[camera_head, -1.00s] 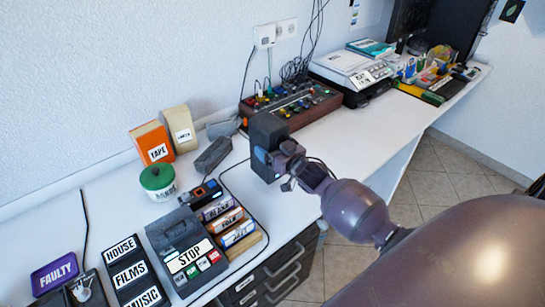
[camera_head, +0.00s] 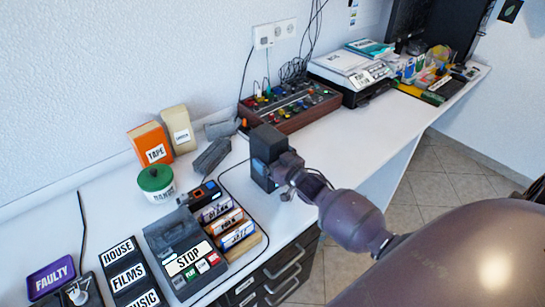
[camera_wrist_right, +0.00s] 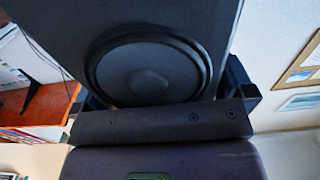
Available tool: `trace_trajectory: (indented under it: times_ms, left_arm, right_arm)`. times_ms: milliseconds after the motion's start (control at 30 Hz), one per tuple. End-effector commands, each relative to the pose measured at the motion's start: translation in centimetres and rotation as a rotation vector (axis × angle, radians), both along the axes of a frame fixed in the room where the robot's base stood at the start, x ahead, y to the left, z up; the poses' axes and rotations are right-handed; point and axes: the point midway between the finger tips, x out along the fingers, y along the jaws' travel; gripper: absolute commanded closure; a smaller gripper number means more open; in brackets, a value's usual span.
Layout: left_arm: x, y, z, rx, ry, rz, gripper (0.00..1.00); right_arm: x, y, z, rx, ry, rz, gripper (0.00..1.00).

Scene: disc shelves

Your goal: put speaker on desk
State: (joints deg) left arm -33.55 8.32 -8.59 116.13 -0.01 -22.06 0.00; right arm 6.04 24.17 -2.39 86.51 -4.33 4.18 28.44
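The speaker (camera_head: 267,140) is a dark grey box, held upright over the middle of the white desk (camera_head: 340,130), in front of the mixer. In the right wrist view the speaker (camera_wrist_right: 150,75) fills the upper middle, with its round black cone facing the camera. My right gripper (camera_head: 272,170) has its fingers on both sides of the speaker and is shut on it. I cannot tell whether the speaker's base touches the desk. My left gripper is not in view.
A mixer (camera_head: 290,106) with coloured knobs stands behind the speaker. A tape deck (camera_head: 185,258), labelled cassettes (camera_head: 228,222) and a green-lidded tin (camera_head: 156,183) stand to the left. The desk is clear right of the speaker.

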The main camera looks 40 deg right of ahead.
Motion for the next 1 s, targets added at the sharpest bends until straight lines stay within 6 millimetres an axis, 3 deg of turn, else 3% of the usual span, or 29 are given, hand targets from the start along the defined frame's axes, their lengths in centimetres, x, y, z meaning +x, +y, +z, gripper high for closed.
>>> trace_trajectory:
  times_ms: [167, 700, 1000]
  left_arm:
    - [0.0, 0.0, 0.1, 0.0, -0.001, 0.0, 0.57]
    - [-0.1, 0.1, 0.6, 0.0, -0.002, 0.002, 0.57]
    - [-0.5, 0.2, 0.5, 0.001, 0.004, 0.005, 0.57]
  right_arm:
    - [-0.5, -0.1, 0.2, 0.0, 0.0, 0.0, 0.0]
    - [-9.4, -0.7, 0.2, 0.0, 0.001, 0.0, 0.0]
    - [-12.1, -0.8, 0.0, -0.001, 0.007, -0.002, 0.0]
